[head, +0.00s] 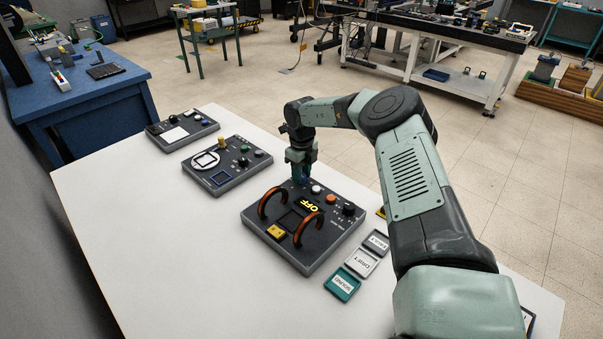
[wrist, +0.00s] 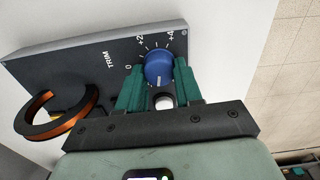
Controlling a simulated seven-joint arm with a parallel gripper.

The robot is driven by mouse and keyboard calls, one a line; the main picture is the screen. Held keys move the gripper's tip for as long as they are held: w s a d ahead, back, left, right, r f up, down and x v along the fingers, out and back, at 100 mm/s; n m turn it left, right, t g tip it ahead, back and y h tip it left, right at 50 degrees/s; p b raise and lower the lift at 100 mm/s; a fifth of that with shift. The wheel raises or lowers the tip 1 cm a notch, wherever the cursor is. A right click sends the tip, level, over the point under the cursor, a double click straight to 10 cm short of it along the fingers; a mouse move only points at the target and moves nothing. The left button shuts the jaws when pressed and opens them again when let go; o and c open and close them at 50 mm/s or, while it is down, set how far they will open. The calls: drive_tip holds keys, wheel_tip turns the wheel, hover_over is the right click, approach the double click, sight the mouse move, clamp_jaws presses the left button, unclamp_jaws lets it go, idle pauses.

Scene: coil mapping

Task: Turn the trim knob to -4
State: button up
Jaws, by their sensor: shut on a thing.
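The trim knob (wrist: 158,69) is a round blue knob on a dark grey panel (wrist: 75,62), with "TRIM" printed to its left in the wrist view. The scale shows 0 at the left, +2 at upper left and +4 at upper right; its lower part is hidden by my gripper. A short pale line shows on the knob's near face, toward the bottom of the picture. My gripper (wrist: 160,88) is shut on the knob, one teal finger on each side. In the head view my gripper (head: 301,176) stands at the back corner of the coil panel (head: 318,259).
Two copper coils (head: 269,200) arch up from the panel, one near my gripper. White and orange buttons, a black knob (head: 348,208) and an "OFF" sign (head: 311,205) sit beside them. Labelled trays (head: 342,284) lie to the right. Two other panels stand behind on the white table (head: 140,240).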

drive_tip(key=n, duration=0.7)
idle(0.5)
drive_tip(key=o, duration=1)
drive_tip(key=shift+o, duration=0.2)
drive_tip(key=shift+w+r, duration=0.1)
wheel_tip(320, 180, up, 11)
drive_tip(key=shift+f, duration=0.2)
